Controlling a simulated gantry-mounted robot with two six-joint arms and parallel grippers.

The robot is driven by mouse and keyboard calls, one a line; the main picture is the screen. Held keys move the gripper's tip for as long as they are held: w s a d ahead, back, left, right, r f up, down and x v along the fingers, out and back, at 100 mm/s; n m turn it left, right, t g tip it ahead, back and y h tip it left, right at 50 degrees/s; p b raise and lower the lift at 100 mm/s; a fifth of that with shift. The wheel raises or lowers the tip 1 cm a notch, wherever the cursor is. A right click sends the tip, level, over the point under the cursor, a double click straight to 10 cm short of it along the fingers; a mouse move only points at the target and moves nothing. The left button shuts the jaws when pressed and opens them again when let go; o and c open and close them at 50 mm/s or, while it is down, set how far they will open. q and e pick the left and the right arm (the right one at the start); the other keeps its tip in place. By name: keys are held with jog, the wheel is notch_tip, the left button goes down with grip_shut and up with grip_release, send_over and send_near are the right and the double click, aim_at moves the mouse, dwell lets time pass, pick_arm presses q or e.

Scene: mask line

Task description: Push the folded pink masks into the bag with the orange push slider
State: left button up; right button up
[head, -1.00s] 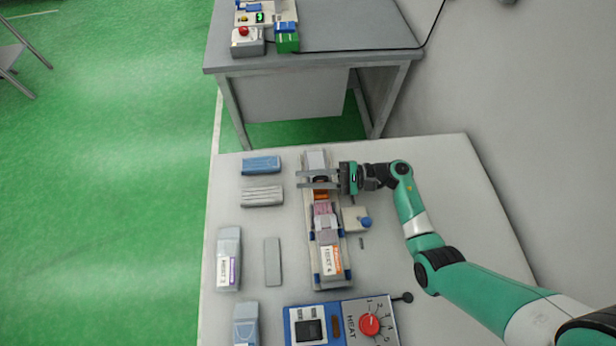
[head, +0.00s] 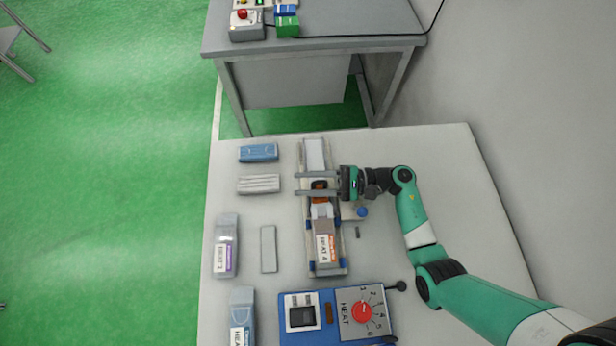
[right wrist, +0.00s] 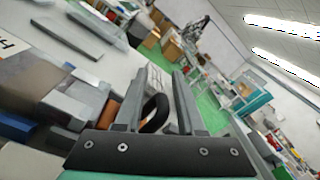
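My right gripper (head: 299,183) reaches in from the right across the long guide track (head: 337,266). Its two parallel fingers stand apart, one on each side of the black ring handle (right wrist: 152,112) of the orange push slider (head: 321,195); in the right wrist view a gap shows beside the ring. The slider is partly hidden by the fingers. The folded pink masks (head: 322,211) lie between the slider and the bag, only a small pale part showing. The grey bag (head: 325,225) with a HEAT label lies on the track's near half. My left gripper is not in view.
A heat sealer (head: 316,317) with a red dial stands at the near end of the track. Left are a blue pack (head: 258,152), a white stack (head: 258,184), more labelled bags (head: 226,245) and a grey strip (head: 268,249). A blue knob (head: 362,212) stands right of the track.

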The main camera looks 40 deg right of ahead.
jog(key=shift+o, duration=0.4)
jog(key=shift+s+d, duration=0.2)
jog(key=shift+d, duration=0.15)
jog(key=v, duration=1)
jog(key=shift+s+d, duration=0.3)
